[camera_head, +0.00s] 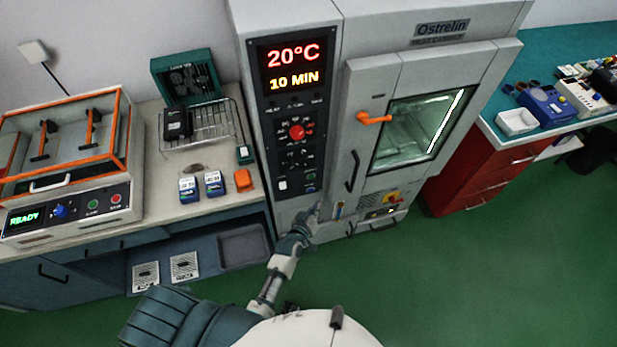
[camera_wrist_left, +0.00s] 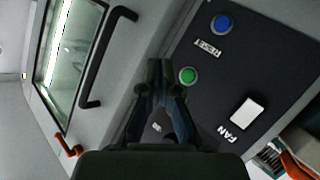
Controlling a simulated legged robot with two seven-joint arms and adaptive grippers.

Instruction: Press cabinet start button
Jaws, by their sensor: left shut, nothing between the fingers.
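The grey cabinet (camera_head: 390,45) stands at the centre of the head view, its display reading 20°C and 10 MIN. Its dark control panel (camera_head: 283,110) carries a red knob (camera_head: 297,131). In the left wrist view, a green button (camera_wrist_left: 187,75) sits between a blue button (camera_wrist_left: 221,24) near the RESET label and a white FAN switch (camera_wrist_left: 247,116). The green button's own label is not visible. My left gripper (camera_wrist_left: 160,68) is shut and empty, its tips beside the green button in that view; contact cannot be told. In the head view it (camera_head: 312,212) is by the panel's lower end.
The cabinet door has a black handle (camera_head: 353,171) and an orange latch (camera_head: 374,118). A bench at left holds a shaker (camera_head: 70,208) reading READY, a wire rack (camera_head: 212,125) and small boxes. A red drawer unit (camera_head: 475,170) stands at right. Green floor is open in front.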

